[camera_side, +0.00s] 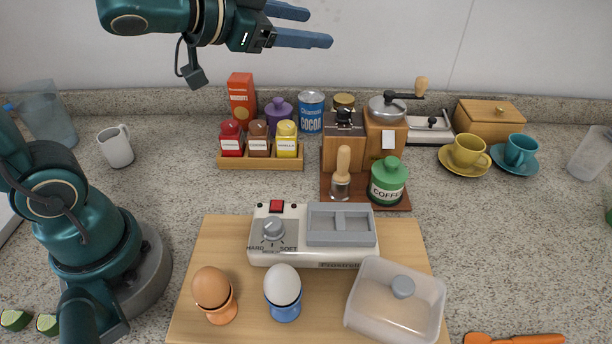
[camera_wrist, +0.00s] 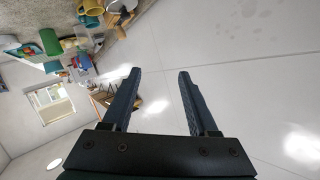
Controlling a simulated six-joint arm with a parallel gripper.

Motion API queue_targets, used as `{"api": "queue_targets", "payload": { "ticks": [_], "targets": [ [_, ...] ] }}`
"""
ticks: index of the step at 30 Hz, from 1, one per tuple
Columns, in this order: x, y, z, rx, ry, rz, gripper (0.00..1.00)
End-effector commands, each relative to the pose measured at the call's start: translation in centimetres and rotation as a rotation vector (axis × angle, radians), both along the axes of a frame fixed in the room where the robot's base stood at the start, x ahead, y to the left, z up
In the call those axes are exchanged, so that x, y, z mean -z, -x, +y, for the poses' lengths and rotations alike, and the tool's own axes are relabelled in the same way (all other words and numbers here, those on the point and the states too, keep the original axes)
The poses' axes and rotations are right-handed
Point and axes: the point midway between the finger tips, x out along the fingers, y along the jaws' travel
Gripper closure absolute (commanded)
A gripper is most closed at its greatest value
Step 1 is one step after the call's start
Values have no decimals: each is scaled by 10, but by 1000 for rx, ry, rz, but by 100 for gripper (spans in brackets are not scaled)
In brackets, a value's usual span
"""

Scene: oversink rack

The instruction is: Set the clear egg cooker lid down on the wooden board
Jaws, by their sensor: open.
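The white egg cooker (camera_side: 314,258) stands on the same board, behind and left of the lid. Its grey tray is uncovered. My gripper (camera_side: 318,27) is high above the counter at the top of the side view, pointing right, well away from the lid. In the wrist view its two blue fingers (camera_wrist: 159,77) are apart with nothing between them.
A brown egg (camera_side: 211,287) and a white egg (camera_side: 283,284) stand in cups on the board, left of the lid. Behind the board are a coffee jar (camera_side: 388,184), grinders and a spice rack (camera_side: 260,163). An orange utensil (camera_side: 514,339) lies at the front right. The right counter has free room.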

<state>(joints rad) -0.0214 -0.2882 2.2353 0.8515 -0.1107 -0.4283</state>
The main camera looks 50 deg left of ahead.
Motion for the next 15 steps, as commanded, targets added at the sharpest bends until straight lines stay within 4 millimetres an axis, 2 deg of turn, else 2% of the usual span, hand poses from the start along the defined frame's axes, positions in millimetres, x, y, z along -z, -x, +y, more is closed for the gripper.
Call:
{"api": "queue_targets", "payload": {
  "ticks": [1,3,5,9,12,15],
  "targets": [
    [5,15,15,-96,18,50,40],
    [21,40,31,-216,53,159,40],
    [38,65,37,-291,92,268,40],
    [74,123,27,-357,187,519,40],
    [90,155,13,-347,240,658,40],
    [98,174,2,-329,273,742,40]
  ]
}}
